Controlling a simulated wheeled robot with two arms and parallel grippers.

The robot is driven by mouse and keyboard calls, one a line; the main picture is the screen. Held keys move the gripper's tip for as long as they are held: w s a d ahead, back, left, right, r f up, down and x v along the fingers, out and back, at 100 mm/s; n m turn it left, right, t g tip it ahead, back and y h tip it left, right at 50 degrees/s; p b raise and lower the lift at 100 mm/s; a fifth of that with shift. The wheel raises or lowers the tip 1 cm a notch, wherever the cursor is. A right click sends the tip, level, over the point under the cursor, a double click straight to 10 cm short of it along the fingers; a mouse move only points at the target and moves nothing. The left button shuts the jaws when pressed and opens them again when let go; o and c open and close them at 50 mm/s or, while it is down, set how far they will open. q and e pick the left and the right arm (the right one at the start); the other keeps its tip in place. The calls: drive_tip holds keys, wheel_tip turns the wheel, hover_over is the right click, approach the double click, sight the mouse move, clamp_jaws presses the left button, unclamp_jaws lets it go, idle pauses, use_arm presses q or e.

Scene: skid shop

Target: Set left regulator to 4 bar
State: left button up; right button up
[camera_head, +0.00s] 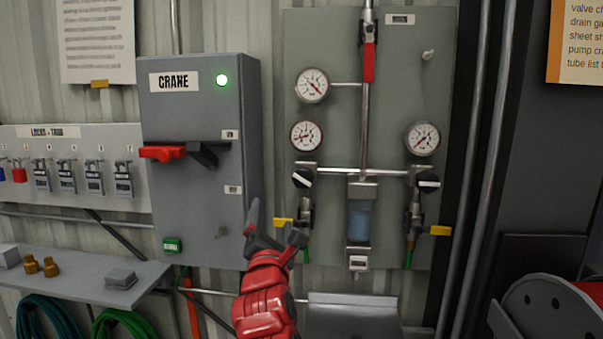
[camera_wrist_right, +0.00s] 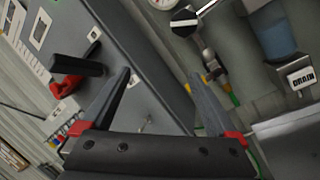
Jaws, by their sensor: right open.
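The left regulator knob (camera_head: 303,178) is black with a white bar, on the grey-green panel (camera_head: 270,270) below the left lower gauge (camera_head: 306,135). The knob also shows at the top of the right wrist view (camera_wrist_right: 184,20). The gauge has a white face and red needle; its reading is too small to tell. My right gripper (camera_head: 275,222) is open and empty, below and left of the knob, apart from it. Its two fingers also show in the right wrist view (camera_wrist_right: 160,85). My left gripper is not in view.
The grey CRANE box (camera_head: 200,110) with a red handle (camera_head: 162,152) juts out left of the panel. A yellow lever (camera_head: 283,222) sits below the left knob. The right regulator knob (camera_head: 428,180), right gauge (camera_head: 422,139) and a blue filter bowl (camera_head: 359,220) are to the right.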

sight(301, 181)
drive_tip(key=s+d+r+g+h+p, duration=0.1)
drive_tip(key=s+d+r+g+h, duration=0.2)
drive_tip(key=s+r, duration=0.15)
drive_tip(key=p+x, duration=0.7)
drive_tip(key=x, duration=1)
drive_tip(key=shift+w+d+p, duration=0.15)
drive_tip(key=shift+w+p, duration=0.1)
drive_tip(key=shift+p, duration=0.05)
drive_tip(key=shift+w+d+f, duration=0.1)
drive_tip(key=shift+w+f, duration=0.1)
drive_tip(key=shift+w, duration=0.2)
